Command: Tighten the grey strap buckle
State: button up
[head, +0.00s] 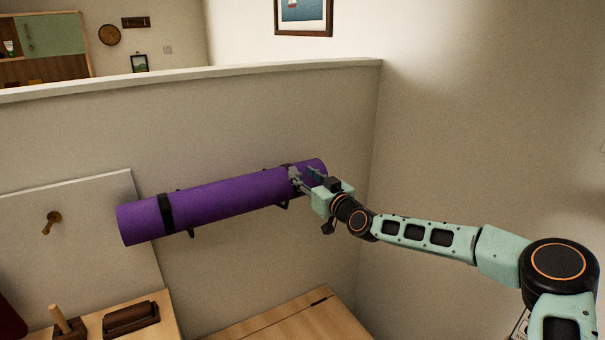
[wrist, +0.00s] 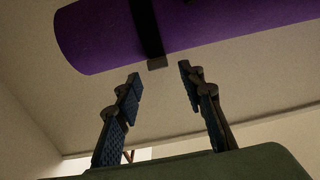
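A purple rolled mat (head: 220,203) is held against the low wall by two dark straps, a left one (head: 166,212) and a right one mostly behind my gripper in the head view. In the wrist view the mat (wrist: 225,28) crosses the top, with one dark strap (wrist: 146,25) around it. A small grey buckle (wrist: 156,64) sits at that strap's lower visible end. My gripper (head: 303,174) is at the mat's right end. Its fingers also show in the wrist view (wrist: 159,74), apart and empty, with the buckle just beyond the fingertips and between them.
The low wall (head: 280,110) meets a side wall (head: 470,130) close to the right of my gripper. Below are a wooden top (head: 290,322), a dark brown block (head: 131,318) and a wooden peg (head: 61,320). A pale board with a knob (head: 53,219) stands at left.

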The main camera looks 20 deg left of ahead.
jog(key=shift+w+a, duration=0.2)
jog(key=shift+a, duration=0.1)
grip_shut()
jog(key=f+b, duration=0.1)
jog(key=b, duration=0.2)
jog(key=shift+b, duration=0.7)
jog(key=b, duration=0.3)
jog(key=t+y+b, duration=0.1)
jog(key=b, duration=0.2)
jog(key=shift+f, duration=0.25)
jog(key=shift+r+b, duration=0.1)
jog(key=shift+b, duration=0.85)
jog(key=shift+r+t+y, duration=0.1)
jog(key=shift+t+y, duration=0.2)
